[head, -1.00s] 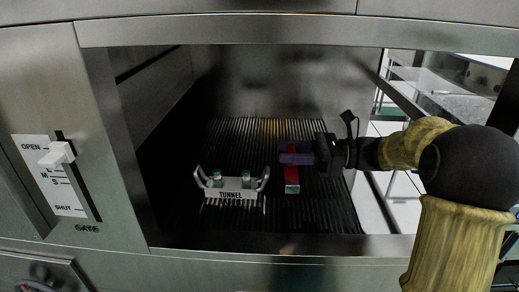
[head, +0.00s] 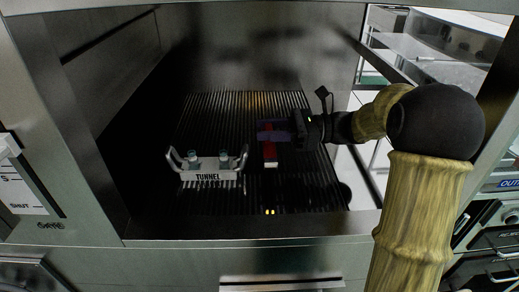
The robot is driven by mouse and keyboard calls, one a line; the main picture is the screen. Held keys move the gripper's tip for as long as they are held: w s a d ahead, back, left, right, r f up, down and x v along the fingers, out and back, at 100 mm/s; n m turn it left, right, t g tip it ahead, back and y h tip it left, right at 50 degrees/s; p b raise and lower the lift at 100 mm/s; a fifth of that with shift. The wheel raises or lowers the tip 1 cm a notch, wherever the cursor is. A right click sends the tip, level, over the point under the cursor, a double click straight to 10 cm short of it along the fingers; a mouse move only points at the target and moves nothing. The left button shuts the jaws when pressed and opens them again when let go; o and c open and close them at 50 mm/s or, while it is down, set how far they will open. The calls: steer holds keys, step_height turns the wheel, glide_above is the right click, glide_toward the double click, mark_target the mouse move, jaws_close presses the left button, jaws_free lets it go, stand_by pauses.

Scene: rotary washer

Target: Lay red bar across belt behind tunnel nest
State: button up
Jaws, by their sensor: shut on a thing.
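The red bar (head: 270,153) is in the head view, inside the washer bay, with its long side running from front to back along the picture. My gripper (head: 272,131) reaches in from the right and is shut on the red bar. The belt (head: 205,115) is dark and ribbed. I cannot tell whether the bar touches the belt.
Steel walls (head: 85,125) close the bay on the left and back. A front sill (head: 150,242) runs below the opening. The belt behind the nest is bare. My arm fills the right side of the opening.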

steer(key=shift+d+f, duration=0.1)
steer(key=shift+f, duration=0.65)
steer(key=shift+d, duration=0.1)
steer(key=shift+s, duration=0.15)
steer(key=shift+a, duration=0.2)
steer(key=shift+f, duration=0.4)
steer(key=shift+f+b, duration=0.8)
steer(key=shift+f, duration=1.3)
steer(key=o, duration=1.1)
